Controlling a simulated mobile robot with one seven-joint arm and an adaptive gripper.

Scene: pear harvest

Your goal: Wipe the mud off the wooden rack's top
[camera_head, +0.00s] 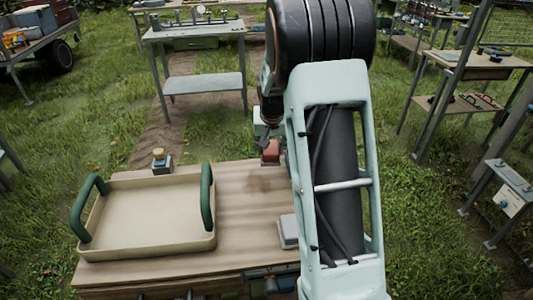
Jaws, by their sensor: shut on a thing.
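The wooden rack's top (235,228) is the plank surface in front of me. A brownish mud patch (262,183) lies on it right of the middle, near the back half. My gripper (266,143) points down at the rack's back edge, partly hidden by my own arm. It is shut on a small reddish-brown block (271,152), just behind the mud patch. I cannot tell whether the block touches the wood.
A beige tray (150,248) with green handles fills the rack's left part. A small block with a knob (161,160) stands behind it. A grey-white box (288,231) sits right of centre beside my arm. A grey table (200,83) stands farther back on grass.

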